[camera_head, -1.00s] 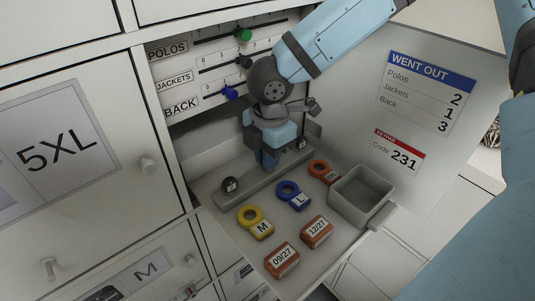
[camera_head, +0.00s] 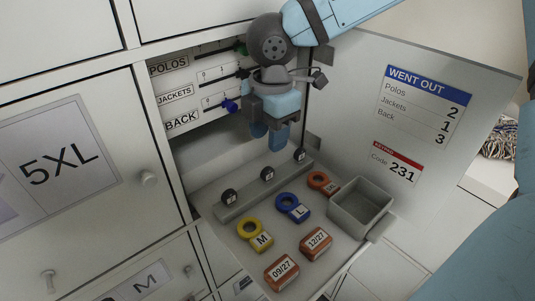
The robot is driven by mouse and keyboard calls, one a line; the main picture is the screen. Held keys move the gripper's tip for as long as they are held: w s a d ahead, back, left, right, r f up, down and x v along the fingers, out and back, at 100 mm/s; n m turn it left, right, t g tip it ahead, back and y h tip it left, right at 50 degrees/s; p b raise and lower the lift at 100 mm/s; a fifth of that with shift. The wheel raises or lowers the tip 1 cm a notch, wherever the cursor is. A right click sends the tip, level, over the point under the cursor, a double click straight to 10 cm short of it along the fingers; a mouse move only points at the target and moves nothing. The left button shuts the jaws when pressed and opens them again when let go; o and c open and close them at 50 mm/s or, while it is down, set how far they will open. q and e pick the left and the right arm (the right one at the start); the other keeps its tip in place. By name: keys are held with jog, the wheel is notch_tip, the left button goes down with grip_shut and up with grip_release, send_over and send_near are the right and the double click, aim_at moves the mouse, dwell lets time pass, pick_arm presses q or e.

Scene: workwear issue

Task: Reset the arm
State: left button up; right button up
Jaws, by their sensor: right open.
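My right gripper (camera_head: 269,138) hangs from the blue arm that enters at the top right. It is open and empty, with its blue fingers pointing down. It appears above the grey bar (camera_head: 245,197) with three dark knobs and in front of the slider panel (camera_head: 178,93). It looks clear of the bar. My left gripper is not in view.
Yellow M tag (camera_head: 262,241), blue L tag (camera_head: 298,213), an orange tag (camera_head: 318,180), two brown date blocks (camera_head: 282,270) and a grey bin (camera_head: 361,203) are on the shelf. Blue slider knob (camera_head: 231,106) is left of the gripper. The "Went out" door panel (camera_head: 425,100) stands at right.

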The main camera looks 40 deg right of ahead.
notch_tip(320, 180, up, 5)
jog(key=shift+d+r, duration=0.1)
dwell(0.3)
